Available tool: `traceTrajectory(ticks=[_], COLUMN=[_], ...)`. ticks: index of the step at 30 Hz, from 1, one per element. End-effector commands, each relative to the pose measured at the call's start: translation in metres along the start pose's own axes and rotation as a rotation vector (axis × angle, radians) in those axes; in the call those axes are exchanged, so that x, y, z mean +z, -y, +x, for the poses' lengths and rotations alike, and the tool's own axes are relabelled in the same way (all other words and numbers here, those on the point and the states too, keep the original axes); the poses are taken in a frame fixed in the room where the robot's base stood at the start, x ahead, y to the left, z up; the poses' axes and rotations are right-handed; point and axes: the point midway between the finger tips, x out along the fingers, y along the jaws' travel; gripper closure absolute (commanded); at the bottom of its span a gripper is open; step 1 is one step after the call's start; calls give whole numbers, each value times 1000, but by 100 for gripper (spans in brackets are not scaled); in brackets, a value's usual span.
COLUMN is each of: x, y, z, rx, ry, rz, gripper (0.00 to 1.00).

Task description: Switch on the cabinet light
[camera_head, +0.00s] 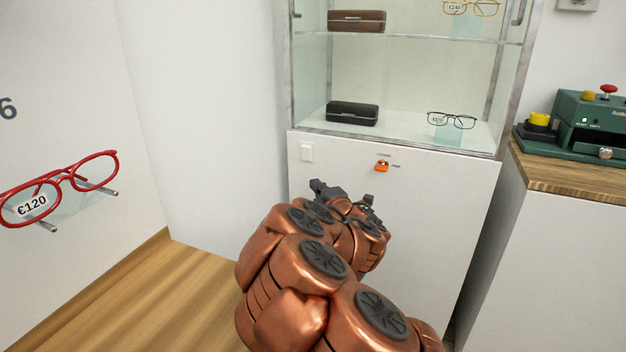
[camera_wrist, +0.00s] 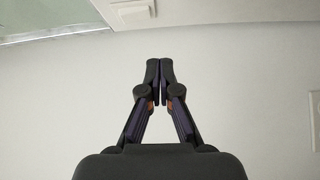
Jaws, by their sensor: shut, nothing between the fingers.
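The cabinet (camera_head: 440,215) is white below, with a glass display case above. A white rocker switch (camera_head: 307,152) sits on the upper left of its white front in the head view. A white switch plate (camera_wrist: 130,12) also shows at the top of the wrist view, cut off by the frame edge. My gripper (camera_wrist: 160,70) is shut and empty, its fingertips together. In the wrist view it points at a plain pale surface, below and right of the plate, apart from it. In the head view my copper arm reaches toward the cabinet front and partly hides it.
An orange-tagged lock or key (camera_head: 382,167) is on the cabinet front, right of the switch. Glasses and cases (camera_head: 352,113) stand on the glass shelves. Red glasses (camera_head: 62,185) jut from the left wall. A green machine (camera_head: 590,120) stands on the right counter.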

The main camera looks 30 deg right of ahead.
Motion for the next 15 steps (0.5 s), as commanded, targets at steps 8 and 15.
traceTrajectory(ticks=[8, 15], x=[-1, -1], y=[2, 2], z=[-18, -20], rx=[-1, 0], ry=[-2, -2], rz=[0, -1], gripper=[100, 100])
